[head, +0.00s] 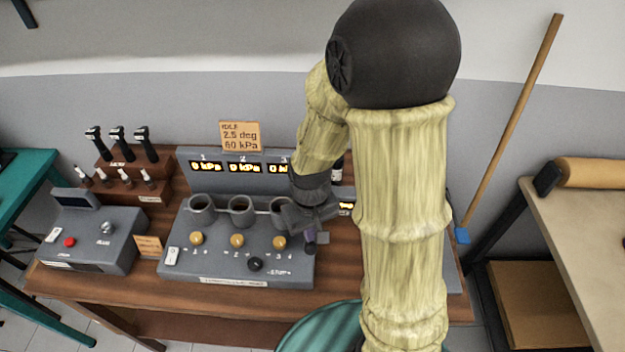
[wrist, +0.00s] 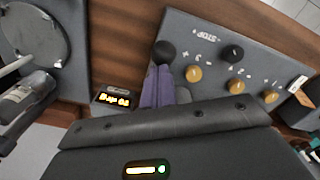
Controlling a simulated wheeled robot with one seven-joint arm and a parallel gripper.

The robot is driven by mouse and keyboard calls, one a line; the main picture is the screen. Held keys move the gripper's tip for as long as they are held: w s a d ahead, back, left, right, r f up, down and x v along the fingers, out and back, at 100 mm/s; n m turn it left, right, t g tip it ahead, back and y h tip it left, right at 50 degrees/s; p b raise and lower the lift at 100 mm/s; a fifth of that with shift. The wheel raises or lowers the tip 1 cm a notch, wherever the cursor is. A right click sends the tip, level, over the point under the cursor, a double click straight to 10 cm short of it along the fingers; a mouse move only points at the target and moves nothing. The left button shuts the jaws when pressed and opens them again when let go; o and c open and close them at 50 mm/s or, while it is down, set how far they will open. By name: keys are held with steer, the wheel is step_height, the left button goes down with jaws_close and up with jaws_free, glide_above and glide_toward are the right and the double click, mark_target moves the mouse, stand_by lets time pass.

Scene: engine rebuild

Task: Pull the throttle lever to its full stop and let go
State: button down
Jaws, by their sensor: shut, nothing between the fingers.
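A black ball knob (wrist: 165,52), which looks like the throttle lever's end, shows in the wrist view at the edge of the grey panel (wrist: 275,62). My gripper (wrist: 160,82) has its purple fingers shut and empty, their tips just below that knob in the picture. Whether they touch it is unclear. In the head view my gripper (head: 311,242) is low over the right end of the grey panel (head: 210,268) and mostly hides the lever there. The lever's shaft and angle cannot be made out.
The panel has three brass knobs, one here (head: 237,241), and a black knob (head: 255,264) near the STOP marking. Three cups, one here (head: 202,209), stand behind. An amber readout (wrist: 113,98) sits beside the fingers. A card (head: 240,136) reads IDLE, 2.5 deg, 60 kPa.

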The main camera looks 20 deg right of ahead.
steer(key=shift+s+a+f+b, duration=0.15)
steer(key=shift+s+f+b, duration=0.4)
steer(key=shift+f, duration=0.2)
steer(key=shift+w+d+r+p, duration=0.15)
steer(key=shift+w+r+p, duration=0.2)
steer(key=shift+r+p, duration=0.3)
steer(key=shift+w+d+r+p, duration=0.1)
steer(key=shift+w+r+p, duration=0.2)
steer(key=shift+r+p, duration=0.3)
steer(key=shift+w+f, duration=0.1)
steer(key=shift+w, duration=0.05)
steer(key=shift+w+d+r+p, duration=0.15)
steer(key=shift+w+r+p, duration=0.15)
steer(key=shift+r+p, duration=0.15)
steer(key=w+r+p, duration=0.1)
steer(key=w+p, duration=0.1)
steer(key=shift+w+d+r, duration=0.35)
steer(key=shift+d, duration=0.05)
steer(key=shift+w, duration=0.15)
steer(key=shift+d, duration=0.1)
